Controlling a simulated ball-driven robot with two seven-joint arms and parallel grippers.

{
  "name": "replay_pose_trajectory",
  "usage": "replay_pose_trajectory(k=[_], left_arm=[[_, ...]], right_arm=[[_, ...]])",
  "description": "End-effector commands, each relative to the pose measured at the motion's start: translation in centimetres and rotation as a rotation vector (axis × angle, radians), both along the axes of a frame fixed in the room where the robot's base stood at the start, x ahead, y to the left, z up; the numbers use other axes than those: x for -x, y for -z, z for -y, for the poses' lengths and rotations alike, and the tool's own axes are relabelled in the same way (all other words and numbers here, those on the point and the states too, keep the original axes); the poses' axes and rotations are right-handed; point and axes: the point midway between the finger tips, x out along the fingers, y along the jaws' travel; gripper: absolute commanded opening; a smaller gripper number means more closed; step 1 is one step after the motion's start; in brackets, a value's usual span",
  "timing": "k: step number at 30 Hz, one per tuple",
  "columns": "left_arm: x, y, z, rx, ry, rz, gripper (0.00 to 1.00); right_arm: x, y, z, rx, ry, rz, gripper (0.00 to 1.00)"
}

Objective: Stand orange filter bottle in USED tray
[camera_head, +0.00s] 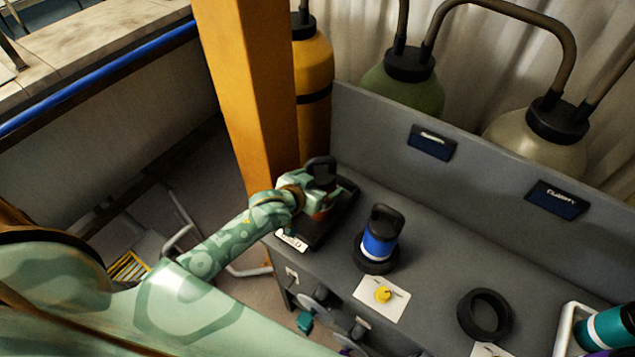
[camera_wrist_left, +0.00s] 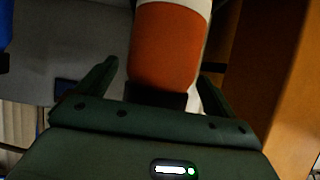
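The orange filter bottle (camera_wrist_left: 165,45) shows in the left wrist view with a white band at one end and a black cap at the other. In the head view its black handle (camera_head: 320,163) stands up beside my left gripper (camera_head: 318,194), which hides most of the body. The fingers of my left gripper (camera_wrist_left: 158,85) are spread on either side of the bottle, with a gap visible at the left finger. The bottle looks upright over the black tray (camera_head: 318,234), whose white front label (camera_head: 291,241) is small. Its base contact is hidden. My right gripper is not in view.
A blue bottle (camera_head: 380,236) stands in a black ring to the right. An orange pillar (camera_head: 247,90) rises close behind the left gripper.

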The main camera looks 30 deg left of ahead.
Motion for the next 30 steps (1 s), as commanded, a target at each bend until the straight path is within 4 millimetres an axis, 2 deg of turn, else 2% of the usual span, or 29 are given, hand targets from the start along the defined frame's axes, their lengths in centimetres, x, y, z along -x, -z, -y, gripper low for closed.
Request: replay_pose_trajectory(k=[10, 24, 30], left_arm=[[0.5, -0.6, -0.1, 0.000, 0.000, 0.000, 0.92], [9.0, -5.3, -1.3, 0.001, 0.000, -0.001, 0.92], [10.4, -6.0, -1.5, 0.000, -0.001, 0.000, 0.92]], right_arm=[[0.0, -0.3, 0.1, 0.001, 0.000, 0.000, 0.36], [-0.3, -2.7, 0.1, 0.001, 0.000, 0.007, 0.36], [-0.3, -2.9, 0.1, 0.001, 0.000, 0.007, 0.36]])
